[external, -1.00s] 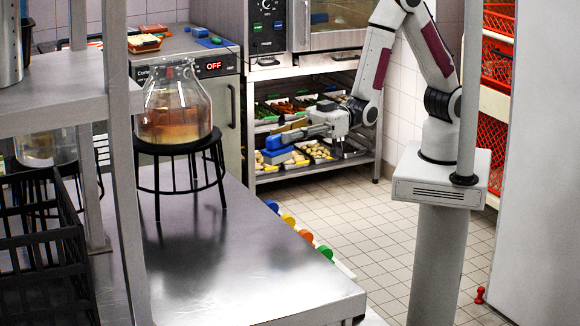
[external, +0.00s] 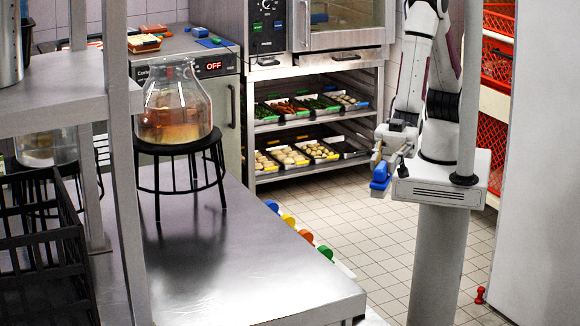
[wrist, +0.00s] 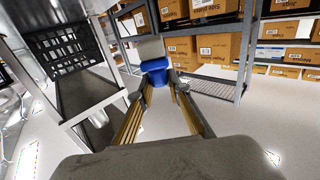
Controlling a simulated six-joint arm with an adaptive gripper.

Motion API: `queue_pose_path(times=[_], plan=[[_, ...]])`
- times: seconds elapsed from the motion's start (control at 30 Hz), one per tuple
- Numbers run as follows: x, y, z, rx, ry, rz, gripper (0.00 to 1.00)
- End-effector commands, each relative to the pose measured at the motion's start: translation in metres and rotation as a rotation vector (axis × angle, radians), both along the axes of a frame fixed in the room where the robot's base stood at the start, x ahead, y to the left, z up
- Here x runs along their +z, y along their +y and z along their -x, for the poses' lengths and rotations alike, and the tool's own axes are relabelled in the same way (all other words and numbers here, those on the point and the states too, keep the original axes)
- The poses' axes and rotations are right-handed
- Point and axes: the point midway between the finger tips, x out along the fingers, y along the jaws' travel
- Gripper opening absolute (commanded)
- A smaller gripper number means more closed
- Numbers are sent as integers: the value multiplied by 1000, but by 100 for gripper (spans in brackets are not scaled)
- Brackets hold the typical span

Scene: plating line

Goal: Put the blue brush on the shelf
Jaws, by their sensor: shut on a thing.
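My gripper (external: 381,163) is shut on the blue brush (external: 380,186) in the external view. The brush hangs below the fingers, in the air over the tiled floor, just left of my arm's pedestal. In the wrist view the blue brush (wrist: 157,70) sits between the fingertips of my gripper (wrist: 163,85), with a grey part beyond it. Ahead in the wrist view is a metal shelf rack (wrist: 245,50) holding cardboard boxes. A steel shelf (external: 60,105) also stands at the left in the external view. Which shelf the task means, I cannot tell.
A steel table (external: 250,270) with coloured round pieces along its edge fills the lower middle. A glass jar (external: 172,110) stands on a black stand (external: 160,185). A rack of food trays (external: 260,175) is behind. A black crate (wrist: 60,43) shows left in the wrist view.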

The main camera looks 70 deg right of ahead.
Motion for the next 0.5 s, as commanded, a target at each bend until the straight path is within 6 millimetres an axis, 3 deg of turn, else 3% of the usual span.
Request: queue_pose_path(times=[0.07,0.5], plan=[[0,2,15,26,0,0,0],[-54,2,10,18,1,3,0]])
